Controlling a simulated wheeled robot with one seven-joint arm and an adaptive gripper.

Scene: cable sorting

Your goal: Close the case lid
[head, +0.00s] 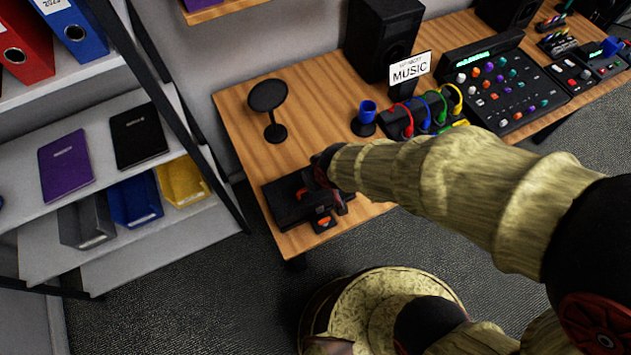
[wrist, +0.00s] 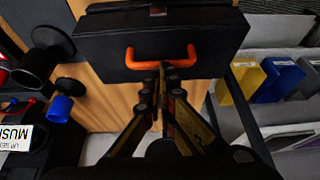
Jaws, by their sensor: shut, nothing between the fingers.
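The black case (head: 284,203) lies at the front left corner of the wooden table. In the wrist view the case (wrist: 110,50) fills the top, with an orange handle (wrist: 130,62) on the side facing the camera. No raised lid shows; the arm hides part of the case, so I cannot tell whether the lid is fully down. My gripper (head: 324,188) is over the right part of the case. In the wrist view my gripper (wrist: 163,70) has its fingertips together and empty, overlapping the handle; I cannot tell whether they touch it.
A round black stand (head: 268,97) rises behind the case. A shelf (head: 110,205) with bins is left, across a floor gap.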

